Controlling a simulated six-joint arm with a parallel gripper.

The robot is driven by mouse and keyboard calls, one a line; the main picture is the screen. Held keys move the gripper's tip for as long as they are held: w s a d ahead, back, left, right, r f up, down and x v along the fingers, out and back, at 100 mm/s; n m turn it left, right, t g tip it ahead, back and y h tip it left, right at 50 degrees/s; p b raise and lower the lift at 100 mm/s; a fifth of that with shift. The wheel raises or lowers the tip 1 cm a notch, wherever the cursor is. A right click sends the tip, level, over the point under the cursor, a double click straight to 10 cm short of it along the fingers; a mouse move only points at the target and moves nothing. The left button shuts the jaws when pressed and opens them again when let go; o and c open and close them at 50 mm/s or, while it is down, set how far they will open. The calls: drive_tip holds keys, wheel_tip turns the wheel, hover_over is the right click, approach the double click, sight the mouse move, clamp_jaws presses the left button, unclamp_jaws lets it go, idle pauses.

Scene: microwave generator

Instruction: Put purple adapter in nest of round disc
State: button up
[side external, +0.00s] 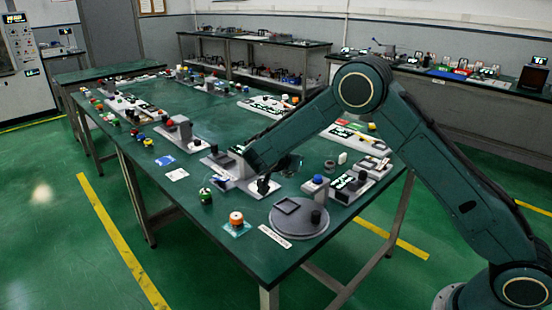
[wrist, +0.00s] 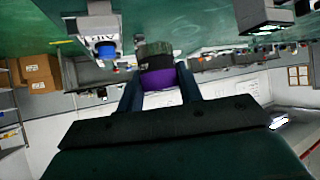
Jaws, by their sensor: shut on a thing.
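The purple adapter (wrist: 160,79) shows in the wrist view between the two fingers of my gripper (wrist: 159,74), which is shut on it. A dark grey rounded piece (wrist: 153,51) shows just past the purple part; I cannot tell whether it belongs to the adapter. The grey round disc (side external: 300,230) lies near the table's front corner in the side view. It has a dark square frame, its nest (side external: 287,206), and a dark knob (side external: 316,217). My arm ends up and left of the disc, over the table; the fingers and adapter cannot be made out there.
A blue-topped fixture (side external: 316,182) stands behind the disc. A orange-and-white round part (side external: 236,219) lies left of the disc, and a green one (side external: 205,196) sits by the table edge. Several fixtures crowd the green table (side external: 225,123). A white label (side external: 274,237) lies before the disc.

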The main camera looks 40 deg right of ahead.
hover_over(287, 207)
wheel_tip(287, 207, down, 8)
drive_tip(key=shift+r, duration=0.2)
drive_tip(key=shift+f, duration=0.1)
drive_tip(key=shift+f, duration=2)
drive_tip(key=shift+f, duration=0.1)
drive_tip(key=o, duration=1.1)
drive_tip(key=shift+o, duration=0.2)
drive_tip(key=v, duration=1.2)
drive_tip(key=shift+r, duration=0.25)
